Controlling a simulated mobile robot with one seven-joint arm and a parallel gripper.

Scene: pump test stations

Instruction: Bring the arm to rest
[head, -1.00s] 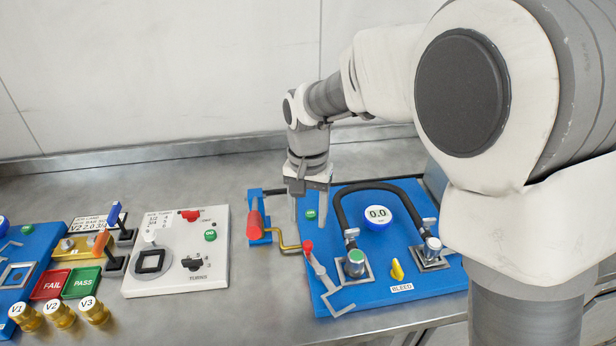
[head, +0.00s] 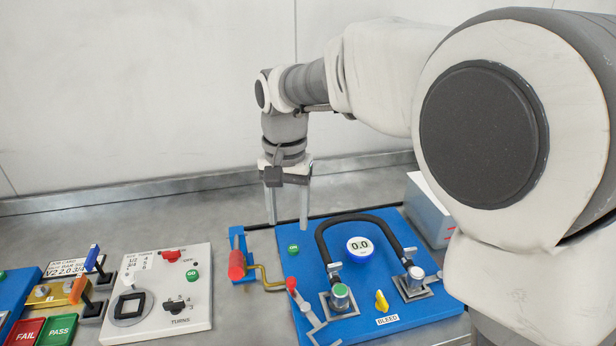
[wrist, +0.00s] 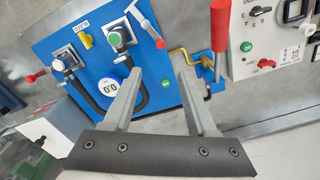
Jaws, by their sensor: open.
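My gripper (head: 287,205) is open and empty, pointing down above the back left part of the blue pump board (head: 372,302). The wrist view also shows the gripper (wrist: 167,60), its two fingers apart with nothing between them. The blue board carries a round gauge (head: 360,246) reading 0.0, a black hose (head: 326,231), a yellow BLEED knob (head: 381,301) and a green-capped fitting (head: 340,293). A red-handled lever (head: 236,264) stands at the board's left, close to the gripper in the head view. The fingers appear clear of these parts.
A white panel (head: 195,308) with knobs lies to the left. Beyond it are FAIL (head: 25,334) and PASS (head: 60,329) buttons and a brass block (head: 52,293). A grey box (head: 430,208) stands at the back right. The wall (head: 130,90) rises behind the bench.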

